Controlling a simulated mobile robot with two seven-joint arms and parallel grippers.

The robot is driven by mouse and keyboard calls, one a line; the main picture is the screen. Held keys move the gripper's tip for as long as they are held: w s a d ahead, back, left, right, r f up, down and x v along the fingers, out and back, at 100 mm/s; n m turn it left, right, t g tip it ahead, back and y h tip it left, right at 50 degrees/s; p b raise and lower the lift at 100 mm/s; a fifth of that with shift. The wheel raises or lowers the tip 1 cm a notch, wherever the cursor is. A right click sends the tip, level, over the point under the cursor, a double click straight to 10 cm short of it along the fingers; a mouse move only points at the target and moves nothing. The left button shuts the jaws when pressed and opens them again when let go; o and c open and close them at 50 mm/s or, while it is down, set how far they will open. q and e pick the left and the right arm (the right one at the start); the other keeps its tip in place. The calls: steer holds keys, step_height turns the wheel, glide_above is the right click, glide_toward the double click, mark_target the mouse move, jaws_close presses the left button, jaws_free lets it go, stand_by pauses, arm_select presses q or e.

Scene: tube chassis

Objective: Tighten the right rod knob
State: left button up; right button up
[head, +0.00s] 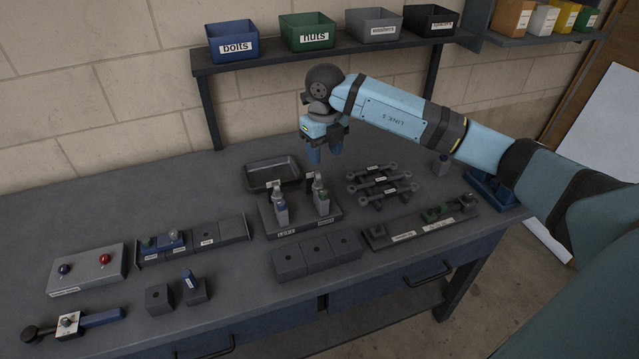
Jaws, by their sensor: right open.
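A dark fixture (303,224) in the middle of the bench carries two upright grey posts side by side, with small tags on its front edge too small to read surely. Which small part is the rod knob is too small to tell. My right gripper (325,152) hangs above and behind the right post, fingers pointing down, open and empty, apart from the fixture. My left gripper is not in view.
A dark tray (272,174) lies behind the fixture, and grey rods on a rack (382,187) lie right of it. A dark block row (317,256) stands in front. A box with red and blue knobs (87,270) is at left. Bins line the shelf (330,54) behind.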

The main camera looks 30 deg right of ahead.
mark_target(323, 192)
step_height(323, 192, down, 12)
steer(key=shift+w+f+p, duration=0.1)
steer(key=shift+f+p, duration=0.1)
steer(key=shift+p, duration=0.5)
steer(key=c, duration=0.9)
